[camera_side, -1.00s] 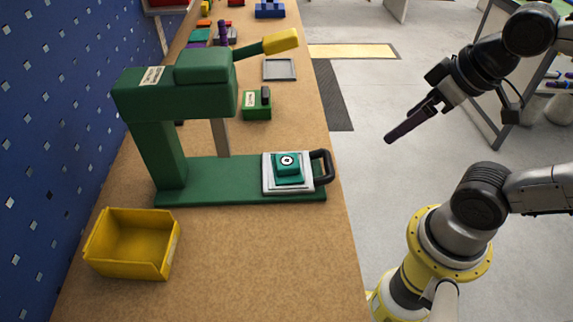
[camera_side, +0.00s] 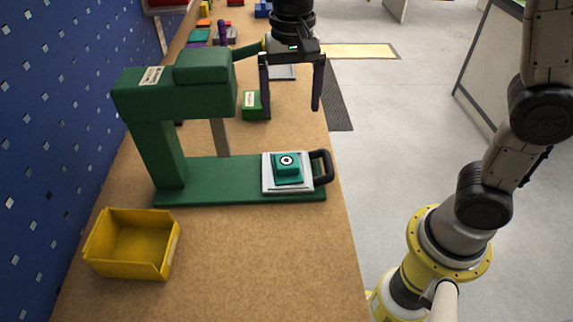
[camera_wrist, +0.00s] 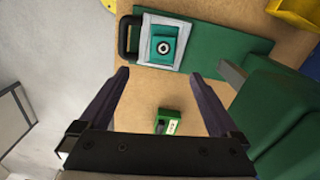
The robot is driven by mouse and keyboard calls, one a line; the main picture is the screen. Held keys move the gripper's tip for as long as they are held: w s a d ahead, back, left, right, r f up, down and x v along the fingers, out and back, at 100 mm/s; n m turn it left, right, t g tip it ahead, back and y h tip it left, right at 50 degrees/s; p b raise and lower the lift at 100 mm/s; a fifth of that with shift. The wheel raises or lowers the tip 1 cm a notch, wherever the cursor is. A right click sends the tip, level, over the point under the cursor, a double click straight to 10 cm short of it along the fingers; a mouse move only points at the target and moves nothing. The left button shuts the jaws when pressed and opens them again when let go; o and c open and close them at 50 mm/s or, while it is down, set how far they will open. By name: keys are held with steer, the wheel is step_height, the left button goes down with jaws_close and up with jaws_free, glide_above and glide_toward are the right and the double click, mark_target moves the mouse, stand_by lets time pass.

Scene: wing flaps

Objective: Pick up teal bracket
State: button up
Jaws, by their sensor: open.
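The teal bracket (camera_side: 287,167) sits on a light grey plate (camera_side: 268,186) at the right end of the green press base (camera_side: 215,183). It has a round black-and-white mark on top. In the wrist view the bracket (camera_wrist: 165,44) lies at the top middle, beyond my fingertips. My gripper (camera_side: 292,105) points down, open and empty, above the bench behind the bracket and higher than it. In the wrist view its two dark fingers (camera_wrist: 162,82) are spread wide apart.
A black handle (camera_side: 321,166) sticks out right of the plate. The green press head (camera_side: 175,92) and its lever stand left of my gripper. A small green box (camera_side: 256,105) is near my left finger. A yellow bin (camera_side: 130,243) stands front left.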

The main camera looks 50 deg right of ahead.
glide_above(286, 160)
steer(key=f, duration=0.8)
steer(key=shift+s+d+f, duration=0.2)
steer(key=shift+s+f, duration=0.05)
steer(key=shift+f, duration=0.1)
steer(key=shift+w+a+f, duration=0.1)
steer(key=shift+f, duration=1.25)
steer(key=shift+w+a+f, duration=0.1)
steer(key=shift+f, duration=1.2)
jaws_close()
